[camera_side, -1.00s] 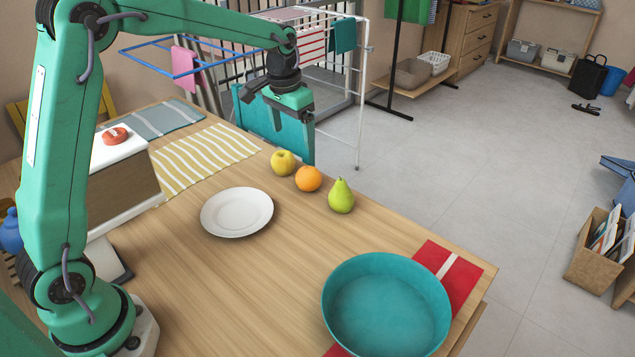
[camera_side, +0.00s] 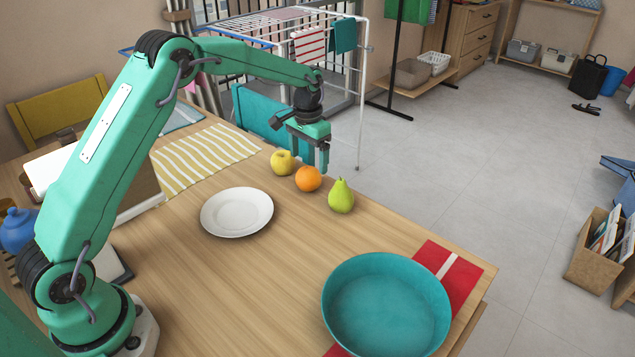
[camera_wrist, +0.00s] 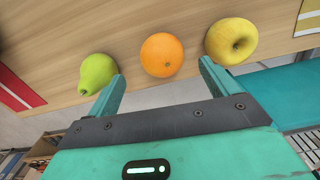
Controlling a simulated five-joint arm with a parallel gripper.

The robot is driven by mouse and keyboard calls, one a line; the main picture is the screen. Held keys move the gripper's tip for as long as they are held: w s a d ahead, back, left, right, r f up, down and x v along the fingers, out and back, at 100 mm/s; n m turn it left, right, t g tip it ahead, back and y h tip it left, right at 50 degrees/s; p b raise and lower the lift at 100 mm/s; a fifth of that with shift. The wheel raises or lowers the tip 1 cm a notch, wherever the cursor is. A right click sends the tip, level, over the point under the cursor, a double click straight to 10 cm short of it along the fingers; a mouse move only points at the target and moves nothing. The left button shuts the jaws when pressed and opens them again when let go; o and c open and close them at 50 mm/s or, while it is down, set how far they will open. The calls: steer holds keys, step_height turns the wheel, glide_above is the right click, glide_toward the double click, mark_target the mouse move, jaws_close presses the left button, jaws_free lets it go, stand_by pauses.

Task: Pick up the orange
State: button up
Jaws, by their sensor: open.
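The orange (camera_side: 308,179) sits on the wooden table between a yellow apple (camera_side: 282,162) and a green pear (camera_side: 341,196). In the wrist view the orange (camera_wrist: 161,55) lies ahead of the gap between my fingers, with the pear (camera_wrist: 98,72) at left and the apple (camera_wrist: 231,41) at right. My gripper (camera_side: 316,165) is open and empty, pointing down just above and behind the orange in the side view. Its fingers (camera_wrist: 162,82) also show in the wrist view, apart from the orange, the left fingertip close to the pear and the right one close to the apple.
A white plate (camera_side: 237,212) lies in front of the fruit. A large teal bowl (camera_side: 386,318) stands on a red cloth (camera_side: 462,283) at the front right. A yellow striped cloth (camera_side: 200,160) lies at the back left. The table's far edge is close behind the fruit.

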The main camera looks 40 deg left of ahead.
mark_target(309, 168)
steer(key=shift+w+a+f, duration=0.1)
steer(key=shift+a+f, duration=0.05)
steer(key=shift+f, duration=3.4)
steer(key=c, duration=1.1)
steer(key=shift+r, duration=0.1)
steer(key=shift+c, duration=0.2)
steer(key=shift+r, duration=0.1)
steer(key=shift+r, duration=0.6)
steer(key=r, duration=0.3)
steer(key=shift+d+r, duration=0.1)
steer(key=shift+d, duration=0.3)
steer(key=s+d+r, duration=0.5)
steer(key=d+r, duration=0.1)
steer(key=d, duration=0.3)
steer(key=shift+d+r, duration=0.2)
steer(key=shift+d, duration=0.15)
